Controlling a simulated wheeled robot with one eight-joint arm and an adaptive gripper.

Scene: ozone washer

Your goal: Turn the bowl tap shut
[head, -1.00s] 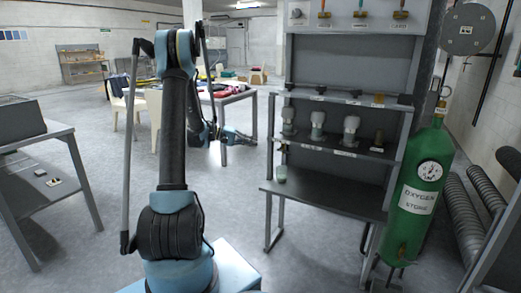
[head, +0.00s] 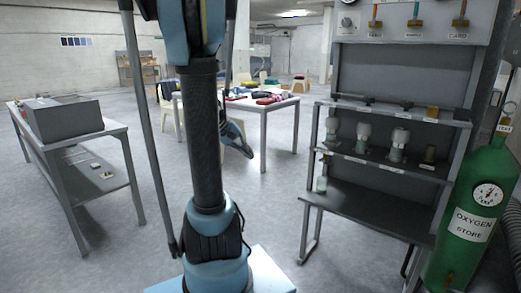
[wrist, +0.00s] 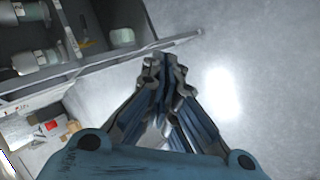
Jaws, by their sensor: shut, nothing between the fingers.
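A small brass-coloured tap (head: 327,157) seems to sit at the left end of the middle shelf of the grey rack, above a small pale green cup (head: 321,184) on the lower worktop. It is too small to tell how its handle stands. In the wrist view the cup (wrist: 122,37) shows beyond the rack's edge, and what may be the tap (wrist: 86,42) is beside it. My gripper (head: 250,154) is left of the rack, apart from tap and cup. In the wrist view my gripper (wrist: 163,70) has its fingertips together, with nothing between them.
Several grey-capped jars, one a jar (head: 362,137), stand on the middle shelf (head: 395,170). A green oxygen cylinder (head: 468,225) stands right of the rack. A grey table (head: 85,193) is at left, a cluttered table (head: 240,105) behind.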

